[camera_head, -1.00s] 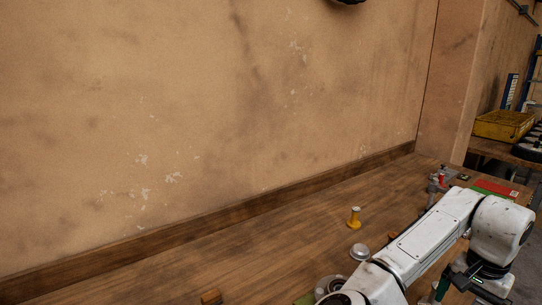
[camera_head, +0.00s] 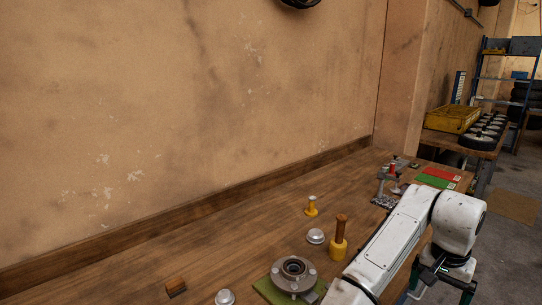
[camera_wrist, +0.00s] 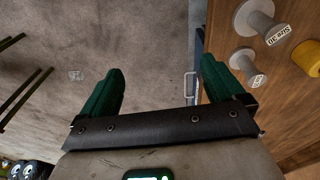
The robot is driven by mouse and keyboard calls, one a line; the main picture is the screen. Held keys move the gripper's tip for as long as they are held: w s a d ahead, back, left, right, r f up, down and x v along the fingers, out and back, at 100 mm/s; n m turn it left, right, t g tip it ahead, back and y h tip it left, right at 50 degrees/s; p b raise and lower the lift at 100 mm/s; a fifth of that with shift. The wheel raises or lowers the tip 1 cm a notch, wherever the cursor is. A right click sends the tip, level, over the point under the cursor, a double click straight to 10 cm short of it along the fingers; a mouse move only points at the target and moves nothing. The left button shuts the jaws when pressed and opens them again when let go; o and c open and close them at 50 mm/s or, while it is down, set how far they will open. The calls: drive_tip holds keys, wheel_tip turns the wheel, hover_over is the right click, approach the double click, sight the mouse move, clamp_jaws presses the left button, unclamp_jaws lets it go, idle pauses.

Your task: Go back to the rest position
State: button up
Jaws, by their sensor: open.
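My gripper (camera_head: 440,292) is at the lower right of the head view, low beside the front edge of the wooden workbench (camera_head: 240,235). My white arm bends down to it from along the bench. In the wrist view my gripper (camera_wrist: 160,72) has its two green fingers spread wide with nothing between them. Grey floor (camera_wrist: 145,40) shows between the fingers, and the bench edge (camera_wrist: 212,35) runs by the right finger.
A metal hub (camera_head: 294,272) sits on a green plate on the bench. A yellow-based tool with a brown handle (camera_head: 340,238), silver caps (camera_head: 315,236) and a small yellow part (camera_head: 311,206) stand nearby. A yellow crate (camera_head: 452,119) and wheels (camera_head: 478,140) are behind right.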

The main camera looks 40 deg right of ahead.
drive_tip(key=w+a+f+n+t+h, duration=0.1)
drive_tip(key=a+f+n+t+h, duration=0.1)
drive_tip(key=a+f+n, duration=1.35)
drive_tip(key=s+a+f+y, duration=0.1)
drive_tip(key=s+a+f, duration=0.1)
drive_tip(key=a, duration=0.4)
drive_tip(key=s+a+f+y, duration=0.1)
drive_tip(key=s+a+y, duration=0.1)
drive_tip(key=a, duration=0.5)
drive_tip(key=shift+s+f+g, duration=0.3)
drive_tip(key=shift+s+f, duration=0.1)
drive_tip(key=shift+s, duration=0.45)
